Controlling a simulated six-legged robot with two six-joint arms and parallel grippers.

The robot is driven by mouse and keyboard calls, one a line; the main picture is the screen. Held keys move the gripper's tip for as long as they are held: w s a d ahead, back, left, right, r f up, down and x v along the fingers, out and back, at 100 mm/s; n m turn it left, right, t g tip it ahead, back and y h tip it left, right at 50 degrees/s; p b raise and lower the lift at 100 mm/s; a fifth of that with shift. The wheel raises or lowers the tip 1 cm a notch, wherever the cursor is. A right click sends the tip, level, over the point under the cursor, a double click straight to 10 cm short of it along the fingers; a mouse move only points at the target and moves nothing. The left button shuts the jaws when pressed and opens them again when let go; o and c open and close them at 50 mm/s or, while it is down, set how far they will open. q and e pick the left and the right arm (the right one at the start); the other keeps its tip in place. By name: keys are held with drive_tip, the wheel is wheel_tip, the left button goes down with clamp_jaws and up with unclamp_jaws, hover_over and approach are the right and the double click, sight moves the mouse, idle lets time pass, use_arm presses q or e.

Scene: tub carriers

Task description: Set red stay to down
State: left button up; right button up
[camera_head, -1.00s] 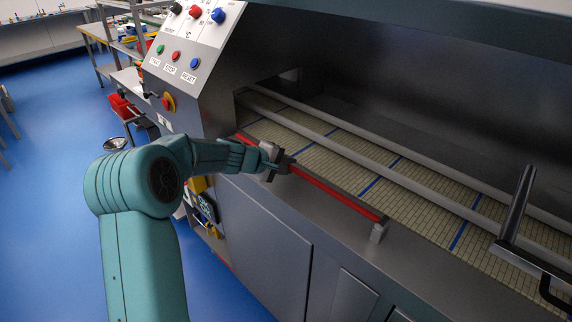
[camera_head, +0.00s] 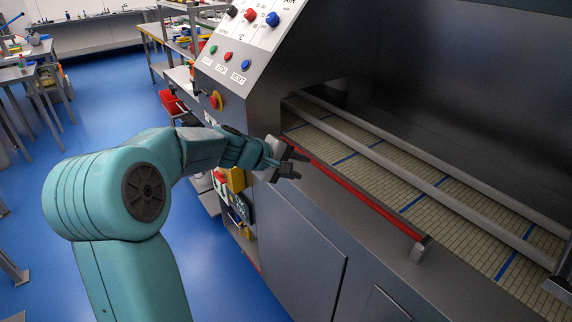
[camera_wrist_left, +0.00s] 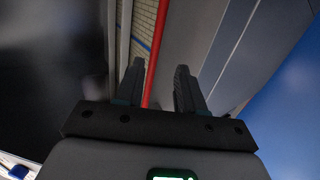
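The red stay (camera_head: 365,200) is a long thin red bar along the front edge of the machine's belt opening. Its near end is by a small grey block (camera_head: 418,250); its far end is partly behind my left gripper. My left gripper (camera_head: 295,164) is open and empty, in front of the bar near its far end, with its fingers apart. In the left wrist view the red stay (camera_wrist_left: 156,50) runs lengthwise between the two fingertips in the picture, closer to the left finger. I cannot tell whether it touches either finger. My right gripper is not in view.
The tiled belt (camera_head: 440,215) with blue stripes and grey rails (camera_head: 400,170) lies behind the stay. A sloped control panel (camera_head: 240,50) with coloured knobs and buttons stands to the left. A red emergency button (camera_head: 216,100) is below it. Blue floor (camera_head: 110,110) is open at left.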

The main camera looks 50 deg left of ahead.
use_arm(q)
drive_tip(key=v, duration=0.3)
drive_tip(key=shift+s+r, duration=0.2)
drive_tip(key=shift+s, duration=0.15)
drive_tip(key=shift+a, duration=0.1)
